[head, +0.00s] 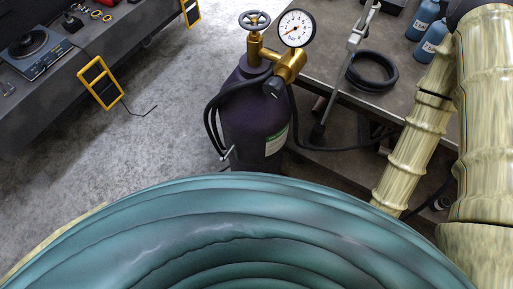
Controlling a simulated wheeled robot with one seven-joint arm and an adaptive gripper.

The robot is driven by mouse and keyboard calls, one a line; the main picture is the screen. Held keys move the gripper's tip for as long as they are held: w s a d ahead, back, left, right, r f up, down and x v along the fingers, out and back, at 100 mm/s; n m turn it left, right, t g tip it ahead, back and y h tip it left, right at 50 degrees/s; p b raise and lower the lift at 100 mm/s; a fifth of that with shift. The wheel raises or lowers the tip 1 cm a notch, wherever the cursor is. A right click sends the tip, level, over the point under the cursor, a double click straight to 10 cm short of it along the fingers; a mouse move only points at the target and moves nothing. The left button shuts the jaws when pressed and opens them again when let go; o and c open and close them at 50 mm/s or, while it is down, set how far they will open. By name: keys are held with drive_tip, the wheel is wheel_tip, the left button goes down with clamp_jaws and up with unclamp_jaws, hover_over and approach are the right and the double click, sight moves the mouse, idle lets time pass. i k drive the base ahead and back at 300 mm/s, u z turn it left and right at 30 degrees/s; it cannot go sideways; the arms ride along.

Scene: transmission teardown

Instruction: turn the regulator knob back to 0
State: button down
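A dark purple gas cylinder (250,128) stands upright on the floor near the top middle. A brass regulator (290,64) sits on top, with a round white pressure gauge (296,28) marked "bar". The gauge has a red needle, but its reading is too small to tell. A small dark knob (273,87) sits at the lower front end of the brass regulator body; its setting cannot be read. A dark handwheel (254,20) tops the brass cylinder valve. My gripper is out of view; only my arm links show at the right.
A grey workbench (413,100) right of the cylinder holds a coiled black hose (372,71), a torch-like tool (360,28) and blue bottles (427,20). Black hose runs around the cylinder. Another bench (100,45) stands at left, with yellow frames (100,82) beside it. Floor between is clear.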

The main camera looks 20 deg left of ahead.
sight(274, 88)
drive_tip(key=z, duration=1.35)
drive_tip(key=k, duration=1.45)
drive_tip(key=u, duration=0.9)
